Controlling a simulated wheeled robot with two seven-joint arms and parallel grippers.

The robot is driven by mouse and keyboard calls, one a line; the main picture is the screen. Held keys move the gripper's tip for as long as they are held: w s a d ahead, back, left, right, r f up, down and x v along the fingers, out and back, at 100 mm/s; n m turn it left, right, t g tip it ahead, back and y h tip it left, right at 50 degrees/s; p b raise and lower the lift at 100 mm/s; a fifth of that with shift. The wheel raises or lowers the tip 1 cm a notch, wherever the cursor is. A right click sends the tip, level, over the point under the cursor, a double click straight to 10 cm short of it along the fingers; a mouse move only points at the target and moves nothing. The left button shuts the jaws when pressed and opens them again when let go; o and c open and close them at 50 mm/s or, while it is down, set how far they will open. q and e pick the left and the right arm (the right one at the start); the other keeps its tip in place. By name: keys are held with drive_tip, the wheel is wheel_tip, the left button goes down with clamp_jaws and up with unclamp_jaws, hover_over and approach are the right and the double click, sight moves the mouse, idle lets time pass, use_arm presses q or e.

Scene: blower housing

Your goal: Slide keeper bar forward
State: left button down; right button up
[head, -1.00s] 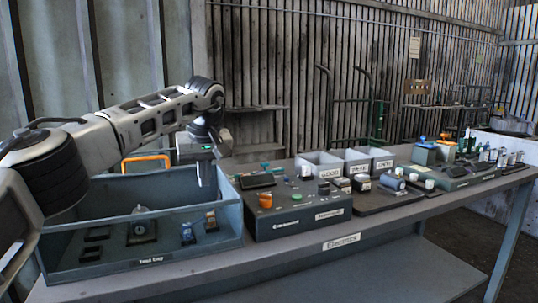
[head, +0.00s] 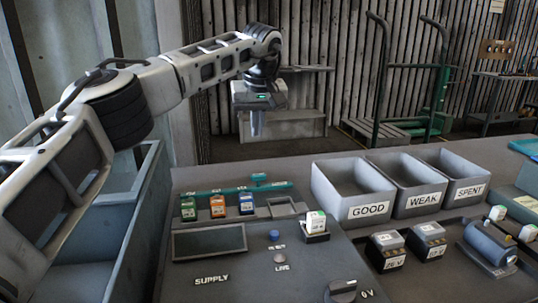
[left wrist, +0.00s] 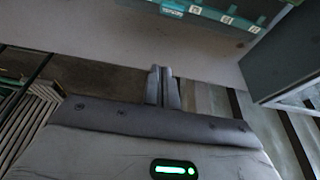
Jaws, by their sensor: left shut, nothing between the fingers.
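A long teal bar (head: 237,189), which may be the keeper bar, lies across the back of the supply unit (head: 215,268). A small teal tab (head: 259,177) stands behind it. Green, orange and blue cells, such as the orange one (head: 218,206), stand along its front side. My left gripper (head: 257,134) hangs fingers down behind the bar, above and apart from it. Its fingers (left wrist: 163,88) are together and empty in the left wrist view. A teal strip with pale labels (left wrist: 230,19) crosses the top there. My right gripper is out of view.
Grey bins marked GOOD (head: 367,211), WEAK (head: 423,203) and SPENT (head: 469,192) stand right of the bar. A white-topped cell (head: 315,223) sits upright nearer the front. A blue-grey tray (head: 122,232) is at the left.

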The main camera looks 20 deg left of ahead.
use_arm(q)
drive_tip(key=x, duration=0.9)
drive_tip(key=shift+s+f, duration=0.2)
drive_tip(key=shift+f, duration=0.3)
drive_tip(key=shift+s+d+r+b, duration=0.1)
drive_tip(key=shift+s+d+b, duration=0.1)
drive_tip(key=shift+s+d, duration=0.35)
drive_tip(key=shift+s+d+b, duration=0.2)
drive_tip(key=shift+s+d, duration=0.1)
drive_tip(key=shift+s, duration=0.45)
drive_tip(key=shift+s+d, duration=0.2)
drive_tip(key=shift+s, duration=0.05)
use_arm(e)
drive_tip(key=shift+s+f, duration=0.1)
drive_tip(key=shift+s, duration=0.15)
